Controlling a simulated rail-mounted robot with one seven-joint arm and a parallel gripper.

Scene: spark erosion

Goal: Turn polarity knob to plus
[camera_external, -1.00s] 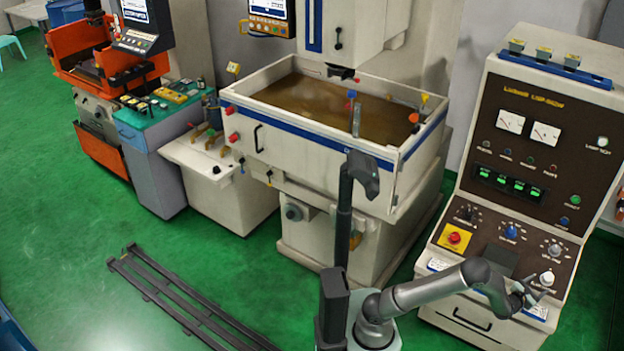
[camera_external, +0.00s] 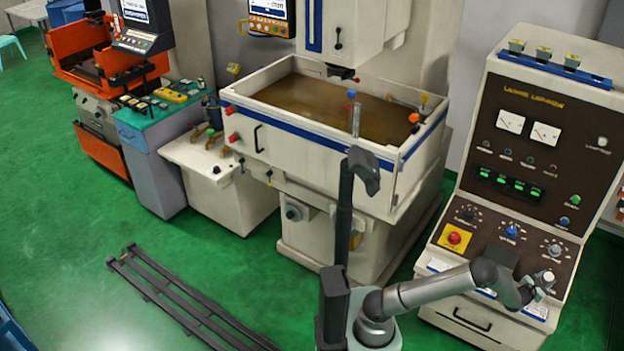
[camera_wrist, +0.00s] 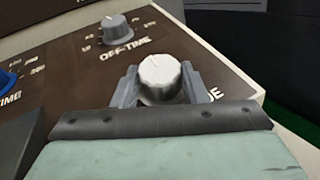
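A pale grey-white round knob (camera_wrist: 160,77) is on the sloped brown panel (camera_wrist: 85,77). Its printed label is mostly hidden behind my gripper; only its last letters, "DE", show in the wrist view. My gripper (camera_wrist: 160,87) has one finger on each side of this knob, and I see no clear gap between fingers and knob. In the external view my gripper (camera_external: 541,288) is at the lower right of the control cabinet (camera_external: 527,145), and the knob (camera_external: 547,277) shows just above the fingers. A faint light line shows on the knob's top.
A grey OFF-TIME knob (camera_wrist: 115,26) sits just beyond, and a blue knob (camera_wrist: 8,80) is to the left. A red button on a yellow plate (camera_external: 454,237) is farther left on the panel. The panel's right edge is close to my gripper.

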